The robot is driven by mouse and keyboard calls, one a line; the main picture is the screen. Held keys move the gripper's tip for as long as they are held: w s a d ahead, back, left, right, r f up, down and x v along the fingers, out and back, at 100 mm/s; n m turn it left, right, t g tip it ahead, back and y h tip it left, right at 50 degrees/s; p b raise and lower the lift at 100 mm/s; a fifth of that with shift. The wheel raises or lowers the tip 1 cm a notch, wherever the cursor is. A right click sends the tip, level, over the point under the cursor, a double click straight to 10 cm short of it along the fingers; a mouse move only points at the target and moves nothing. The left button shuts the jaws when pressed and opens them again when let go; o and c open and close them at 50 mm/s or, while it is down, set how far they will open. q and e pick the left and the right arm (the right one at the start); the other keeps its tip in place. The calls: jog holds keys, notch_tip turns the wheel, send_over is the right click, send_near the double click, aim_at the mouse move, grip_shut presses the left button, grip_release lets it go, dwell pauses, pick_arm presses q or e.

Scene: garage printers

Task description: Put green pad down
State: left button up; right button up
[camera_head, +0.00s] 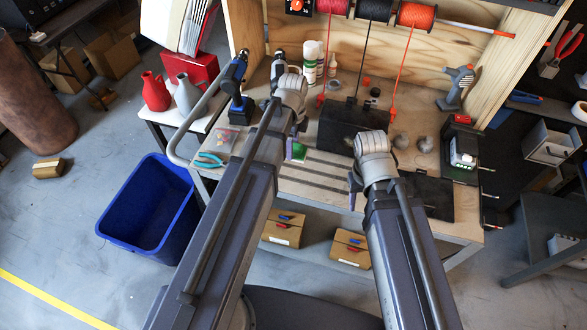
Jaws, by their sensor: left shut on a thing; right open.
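The green pad (299,152) shows as a small bright green patch above or at the front part of the wooden workbench (325,168). My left gripper (295,143) is shut on the pad; its fingers are mostly hidden behind my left arm. I cannot tell whether the pad touches the bench top. My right gripper (353,195) is open, near the bench's front edge, below a black box (350,125). It appears empty.
Spools (374,10) hang above the bench. Bottles (310,62) stand behind my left wrist. Teal pliers (210,160) lie at the bench's left, and a dark flat plate (432,197) at its right. A blue bin (150,210) stands on the floor at left.

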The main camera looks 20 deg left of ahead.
pick_arm(q)
jog(key=shift+d, duration=0.2)
notch_tip(320, 180, down, 10)
jog(key=b, duration=1)
jog(key=shift+r, duration=0.25)
jog(key=shift+c, duration=0.7)
jog(key=o, duration=1.3)
